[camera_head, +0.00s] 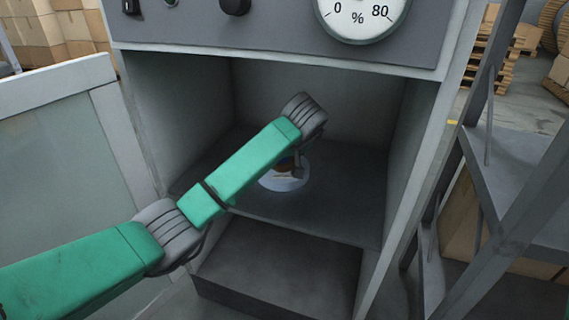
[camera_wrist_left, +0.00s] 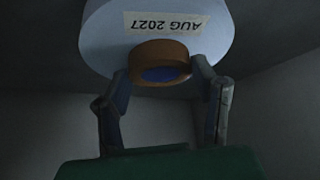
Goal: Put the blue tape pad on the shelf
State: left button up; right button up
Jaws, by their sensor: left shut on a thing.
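The blue tape pad (camera_head: 284,185) shows as a pale blue disc inside the open cabinet, low over the dark shelf (camera_head: 340,208). I cannot tell whether it touches the shelf. In the left wrist view the pad (camera_wrist_left: 105,40) is a thick pale blue roll with an "AUG 2027" label and a brown core piece (camera_wrist_left: 160,53). My left gripper (camera_head: 297,169) reaches into the cabinet and is shut on the pad; in the wrist view its two fingers (camera_wrist_left: 160,78) sit either side of the brown core. My forearm and wrist partly hide the pad in the head view. My right gripper is out of view.
The cabinet's side walls (camera_head: 403,135) and its gauge panel (camera_head: 280,30) above surround the arm. A dark step (camera_head: 280,270) lies below the shelf. An open door (camera_head: 60,140) stands at left, a grey metal rack (camera_head: 520,170) at right. The shelf's right part is clear.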

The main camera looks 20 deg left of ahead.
pick_arm(q)
jog(key=shift+d, duration=0.35)
jog(key=o, duration=1.4)
jog(key=shift+d, duration=0.25)
jog(key=shift+d+r, duration=0.1)
jog(key=shift+d, duration=0.05)
jog(key=shift+a+r, duration=0.15)
jog(key=shift+a, duration=0.15)
jog(key=p+v, duration=0.3)
jog(key=v, duration=0.3)
jog(key=shift+d+r, duration=0.15)
jog(key=shift+r, duration=0.1)
jog(key=shift+s+d+r+p, duration=0.25)
jog(key=shift+p, duration=0.1)
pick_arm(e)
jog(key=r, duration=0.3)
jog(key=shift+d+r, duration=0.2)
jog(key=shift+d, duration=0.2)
pick_arm(q)
jog(key=shift+a, duration=0.2)
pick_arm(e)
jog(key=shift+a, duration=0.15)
pick_arm(q)
jog(key=shift+f, duration=0.1)
